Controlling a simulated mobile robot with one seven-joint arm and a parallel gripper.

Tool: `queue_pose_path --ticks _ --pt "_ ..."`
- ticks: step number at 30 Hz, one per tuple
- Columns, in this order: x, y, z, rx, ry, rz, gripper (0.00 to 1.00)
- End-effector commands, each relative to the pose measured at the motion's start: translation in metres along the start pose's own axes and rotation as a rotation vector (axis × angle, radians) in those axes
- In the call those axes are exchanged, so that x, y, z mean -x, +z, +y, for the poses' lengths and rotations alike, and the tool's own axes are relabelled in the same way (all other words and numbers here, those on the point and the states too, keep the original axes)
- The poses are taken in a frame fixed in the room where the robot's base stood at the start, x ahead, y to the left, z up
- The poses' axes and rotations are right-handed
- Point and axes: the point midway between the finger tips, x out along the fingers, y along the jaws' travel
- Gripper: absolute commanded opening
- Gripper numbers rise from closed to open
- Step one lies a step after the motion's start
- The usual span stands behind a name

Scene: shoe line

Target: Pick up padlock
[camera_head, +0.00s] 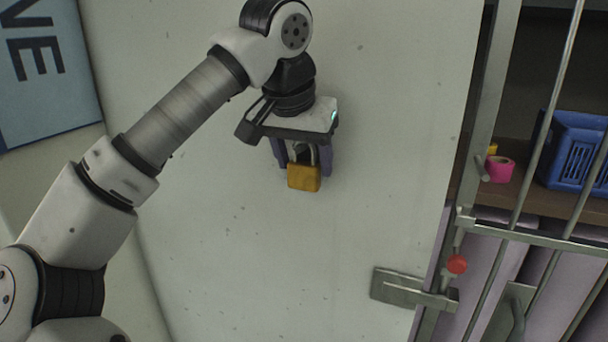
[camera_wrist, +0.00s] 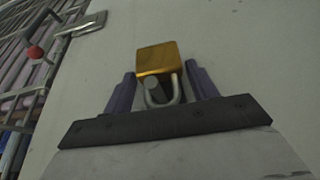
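A padlock with a brass-coloured body (camera_head: 304,178) and a grey shackle is upright against the pale wall panel in the head view. In the wrist view the padlock (camera_wrist: 156,58) has its body beyond the fingertips and its shackle towards the palm. A small round grey piece (camera_wrist: 152,85) shows inside the shackle loop. My gripper (camera_head: 302,161) points down over the padlock, with one purple finger on each side of the shackle. In the wrist view my gripper (camera_wrist: 160,70) is open, with a narrow gap between each finger and the shackle.
A metal bar gate (camera_head: 540,238) stands at the right, with a latch plate (camera_head: 400,288) and a red knob (camera_head: 457,264). Behind it, a shelf holds a blue basket (camera_head: 580,150) and a pink roll (camera_head: 499,169). The pale panel (camera_head: 390,120) around the padlock is clear.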

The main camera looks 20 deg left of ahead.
Motion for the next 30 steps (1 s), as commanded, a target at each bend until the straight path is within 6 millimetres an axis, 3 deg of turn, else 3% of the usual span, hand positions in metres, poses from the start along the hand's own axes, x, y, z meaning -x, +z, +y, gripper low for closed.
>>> queue_pose_path --ticks 1,8,23,30 --pt "0.000 0.000 0.000 0.000 0.000 0.000 0.51" --pt "0.000 0.000 0.000 0.000 0.000 0.000 0.21" --pt "0.012 -0.005 0.000 0.001 -0.001 0.001 0.20" --pt "0.028 0.039 -0.001 0.003 -0.001 0.003 0.20"
